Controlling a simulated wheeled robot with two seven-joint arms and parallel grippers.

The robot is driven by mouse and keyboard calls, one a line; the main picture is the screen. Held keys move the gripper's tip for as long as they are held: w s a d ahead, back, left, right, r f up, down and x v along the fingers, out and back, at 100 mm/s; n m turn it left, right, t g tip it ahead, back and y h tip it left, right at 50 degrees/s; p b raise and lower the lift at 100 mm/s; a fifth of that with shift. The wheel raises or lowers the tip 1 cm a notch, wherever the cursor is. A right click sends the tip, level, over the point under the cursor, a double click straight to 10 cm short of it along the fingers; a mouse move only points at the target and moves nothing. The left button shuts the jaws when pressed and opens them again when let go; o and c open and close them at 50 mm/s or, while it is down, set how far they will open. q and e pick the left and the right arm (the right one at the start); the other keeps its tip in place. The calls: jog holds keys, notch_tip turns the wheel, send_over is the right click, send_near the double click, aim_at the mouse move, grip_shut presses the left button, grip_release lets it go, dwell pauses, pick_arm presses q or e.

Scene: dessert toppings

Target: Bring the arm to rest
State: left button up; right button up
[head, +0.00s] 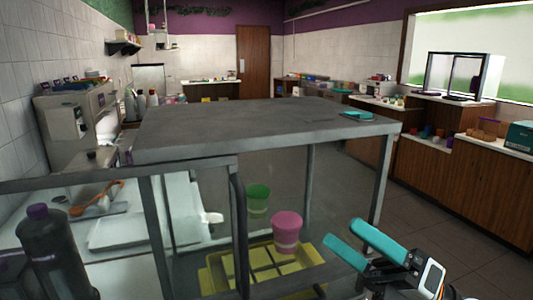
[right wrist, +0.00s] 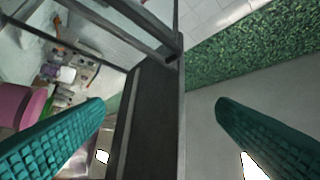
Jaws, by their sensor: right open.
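My right gripper (head: 343,236) comes in from the lower right in the head view, with its two teal fingers apart. My left gripper is not in view.
A dark bottle (head: 52,255) stands at lower left. A teal item (head: 357,115) lies on the tabletop. Open floor (head: 450,215) is at right.

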jog(key=w+d+f+m+t+h, duration=0.2)
jog(key=d+f+m+t+h, duration=0.2)
jog(key=m+t+h, duration=0.5)
jog(key=w+d+f+m+t+h, duration=0.35)
jog(key=m+h, duration=0.35)
jog(key=m, duration=0.7)
jog(key=s+d+f+m+g+h, duration=0.1)
jog(key=d+f+m+g+h, duration=0.15)
jog(key=f+m, duration=0.2)
jog(key=s+d+f+m+g+h, duration=0.1)
jog(key=d+f+m+g+h, duration=0.1)
jog(key=f+m+h, duration=0.3)
jog(key=s+a+f+m+g+y, duration=0.1)
jog(key=s+a+f+g, duration=0.1)
jog(key=s+f+g, duration=0.7)
jog(key=s+a+f+m+g+y, duration=0.15)
jog(key=s+f+g, duration=0.45)
jog(key=s+f, duration=0.75)
notch_tip(320, 180, down, 26)
jog(key=f+g+p, duration=0.1)
jog(key=p, duration=0.1)
jog(key=s+d+f+p, duration=0.1)
jog(key=s+f, duration=0.4)
jog(key=s, duration=0.3)
jog(key=s+d+f+g+p, duration=0.1)
jog(key=s+f, duration=0.5)
jog(key=s, duration=0.1)
jog(key=shift+s+d+f+h, duration=0.3)
jog(key=shift+s+d, duration=0.1)
